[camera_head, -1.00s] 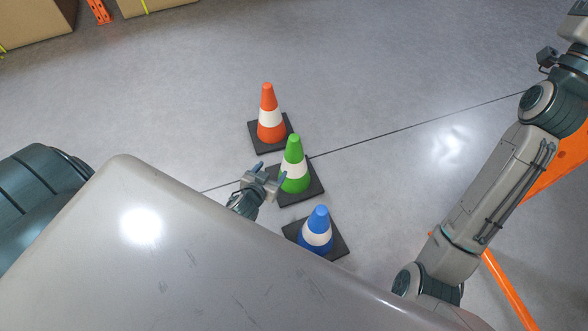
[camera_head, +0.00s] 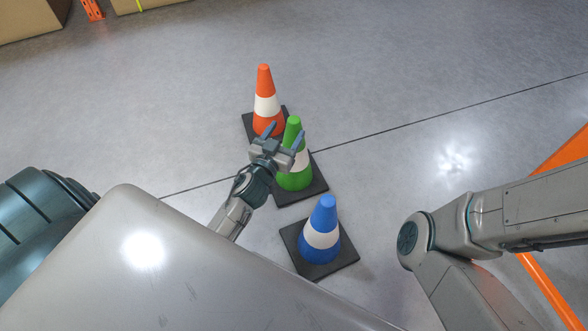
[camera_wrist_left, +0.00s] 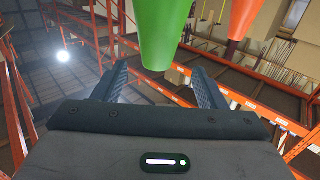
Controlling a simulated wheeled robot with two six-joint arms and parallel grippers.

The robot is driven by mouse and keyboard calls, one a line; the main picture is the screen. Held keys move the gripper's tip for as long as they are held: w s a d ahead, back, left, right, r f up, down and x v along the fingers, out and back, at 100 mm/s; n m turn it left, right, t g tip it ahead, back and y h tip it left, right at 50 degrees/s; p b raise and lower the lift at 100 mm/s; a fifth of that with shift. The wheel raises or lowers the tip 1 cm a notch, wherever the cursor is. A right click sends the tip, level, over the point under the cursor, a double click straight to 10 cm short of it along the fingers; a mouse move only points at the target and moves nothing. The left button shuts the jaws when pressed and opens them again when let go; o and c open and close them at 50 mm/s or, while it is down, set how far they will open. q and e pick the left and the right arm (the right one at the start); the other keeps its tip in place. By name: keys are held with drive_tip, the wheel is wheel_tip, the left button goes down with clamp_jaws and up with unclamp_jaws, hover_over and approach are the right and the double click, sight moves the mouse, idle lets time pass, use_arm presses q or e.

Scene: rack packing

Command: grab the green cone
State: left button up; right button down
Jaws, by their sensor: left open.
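The green cone (camera_head: 295,180) with a white band stands upright on a black square base, between the orange cone (camera_head: 264,85) and the blue cone (camera_head: 321,254). My left gripper (camera_head: 284,135) is open at the green cone's upper part, and its fingers hide some of the cone in the head view. In the left wrist view, the green cone (camera_wrist_left: 163,30) hangs down from the top edge, its narrow end between the two open fingertips (camera_wrist_left: 160,70). I cannot tell whether they touch it. The orange cone (camera_wrist_left: 243,18) is beside it there. My right gripper is out of view.
The orange and blue cones stand close on either side of the green one. Cardboard boxes (camera_head: 28,18) are at the back left. Orange rack beams (camera_head: 550,165) are at the right. The grey floor (camera_head: 400,70) beyond the cones is clear.

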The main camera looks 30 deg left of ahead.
sight(297, 118)
use_arm(q)
drive_tip(key=w, duration=0.7)
drive_tip(key=shift+w+f, duration=0.1)
drive_tip(key=shift+f, duration=0.25)
drive_tip(key=shift+r, duration=0.1)
clamp_jaws()
